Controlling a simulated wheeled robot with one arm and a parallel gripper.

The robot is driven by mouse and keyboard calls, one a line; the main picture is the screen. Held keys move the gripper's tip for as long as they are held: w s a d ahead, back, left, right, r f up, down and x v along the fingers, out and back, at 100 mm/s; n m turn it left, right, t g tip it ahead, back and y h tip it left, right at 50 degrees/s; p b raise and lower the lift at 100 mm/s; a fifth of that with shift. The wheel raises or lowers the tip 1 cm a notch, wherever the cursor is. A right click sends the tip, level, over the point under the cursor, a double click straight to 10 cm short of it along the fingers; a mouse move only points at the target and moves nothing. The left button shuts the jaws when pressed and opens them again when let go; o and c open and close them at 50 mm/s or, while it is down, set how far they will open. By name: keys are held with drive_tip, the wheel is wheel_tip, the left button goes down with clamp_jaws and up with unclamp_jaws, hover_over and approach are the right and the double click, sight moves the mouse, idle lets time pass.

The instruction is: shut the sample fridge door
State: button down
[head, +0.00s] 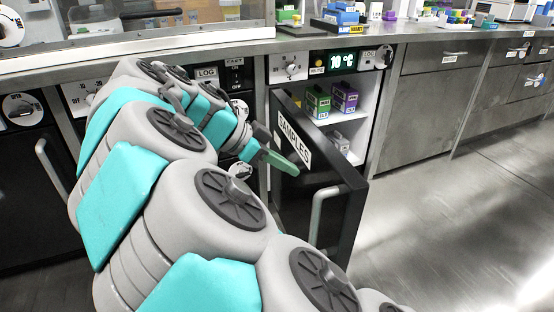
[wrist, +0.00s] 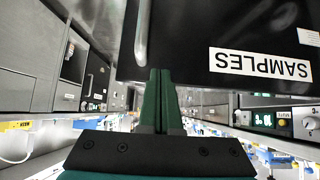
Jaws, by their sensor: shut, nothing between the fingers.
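The sample fridge (head: 333,130) stands under the counter with its white shelves showing. Its dark door (head: 345,195) is open, swung out from the left side of the opening. The outer face carries a SAMPLES label (head: 294,139) and a pale bar handle (head: 318,212) near the free edge. My gripper (head: 298,168) is shut and empty, at the outer face just below the label; I cannot tell whether it touches. In the wrist view the shut fingers (wrist: 160,72) point at the door (wrist: 185,60), which appears upside down, with the handle (wrist: 142,35) just left of them.
Green (head: 318,102) and purple (head: 345,98) boxes sit on the upper fridge shelf. A display (head: 342,60) above reads 10 °C. Grey drawer cabinets (head: 430,110) stand to the right. The floor (head: 450,230) on the right is clear. Another dark door with a handle (head: 52,165) is at left.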

sight(330, 177)
drive_tip(key=d+f, duration=0.1)
drive_tip(key=d, duration=0.1)
drive_tip(key=w+d+f, duration=0.1)
drive_tip(key=d, duration=0.1)
drive_tip(key=d+f, duration=0.1)
drive_tip(key=d, duration=0.1)
drive_tip(key=shift+w+d+f, duration=0.1)
drive_tip(key=shift+w+d, duration=0.3)
drive_tip(key=shift+d, duration=0.3)
